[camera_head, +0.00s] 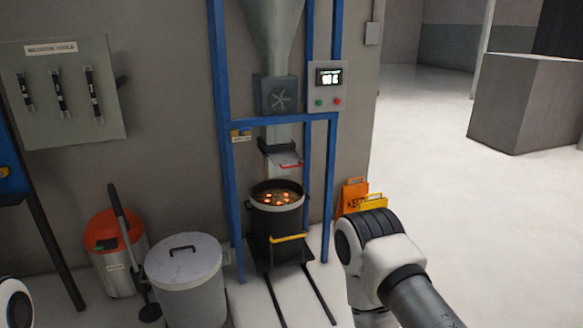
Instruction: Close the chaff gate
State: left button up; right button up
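A pale metal chute (279,137) comes down under the grey fan box (278,95) inside the blue frame. At its lower end a light plate with a red handle (290,164) sticks out to the front right; it looks like a slide gate, but I cannot read a label naming it as the chaff gate. A dark bracket (278,146) sits just above the plate. My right arm comes in from the lower right, with its joint in front of the floor; its gripper does not show. Only a bit of my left arm shows at the lower left corner.
A black bucket (277,223) with glowing bits inside stands under the chute on rails. A lidded grey bin (185,285), a red-topped bin (119,268) and orange signs (352,195) flank the frame. A control box (327,88) hangs upper right.

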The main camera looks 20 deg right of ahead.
aim_at(284, 157)
jog(key=i+l+u, duration=0.15)
jog(key=i+l, duration=0.35)
jog(key=i, duration=0.2)
jog(key=i+l+u, duration=0.15)
jog(key=i+l, duration=0.4)
jog(key=i, duration=0.15)
